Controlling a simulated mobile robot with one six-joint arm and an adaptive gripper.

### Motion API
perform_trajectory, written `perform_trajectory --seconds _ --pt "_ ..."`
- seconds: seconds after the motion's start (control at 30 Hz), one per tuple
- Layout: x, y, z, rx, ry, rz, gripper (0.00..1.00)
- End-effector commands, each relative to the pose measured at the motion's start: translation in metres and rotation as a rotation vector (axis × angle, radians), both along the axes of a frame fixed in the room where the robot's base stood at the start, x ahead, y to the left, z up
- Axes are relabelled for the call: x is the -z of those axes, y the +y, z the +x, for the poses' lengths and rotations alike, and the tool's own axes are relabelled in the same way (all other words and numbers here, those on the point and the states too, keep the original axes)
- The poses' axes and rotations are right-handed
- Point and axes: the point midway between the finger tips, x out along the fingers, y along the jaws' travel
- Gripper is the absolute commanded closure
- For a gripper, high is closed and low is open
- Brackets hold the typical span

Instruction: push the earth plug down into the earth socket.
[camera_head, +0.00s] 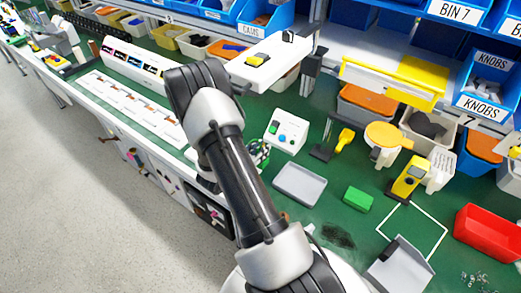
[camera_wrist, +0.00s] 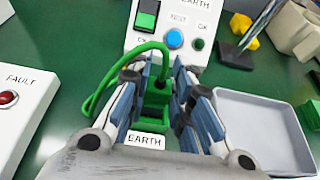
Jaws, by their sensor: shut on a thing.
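In the wrist view my gripper (camera_wrist: 164,84) points down at the bench with its two fingers closed on the green earth plug (camera_wrist: 160,92). A green cable (camera_wrist: 142,48) loops from the plug over to the left. The EARTH label (camera_wrist: 145,141) lies just in front of the plug. Dark green socket parts show below and between the fingers, but the fingers hide most of the earth socket. I cannot tell how deep the plug sits in it. In the head view my arm hides most of the gripper, and only a bit of green shows beside it.
A white test box (camera_wrist: 168,38) with a green switch and a blue button stands just behind the fingers. A white FAULT box (camera_wrist: 22,100) with a red lamp is at left. A grey tray (camera_wrist: 262,130) lies close at right. A green block (camera_head: 357,199) lies beyond the tray.

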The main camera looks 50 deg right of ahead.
Motion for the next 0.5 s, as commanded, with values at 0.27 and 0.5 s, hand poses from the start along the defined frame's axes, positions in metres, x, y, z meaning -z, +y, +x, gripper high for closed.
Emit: perform_trajectory --seconds 0.27,0.5 --pt "0.008 0.0 0.0 0.0 0.0 0.0 1.0" --pt "0.014 0.0 0.0 0.0 0.0 0.0 1.0"
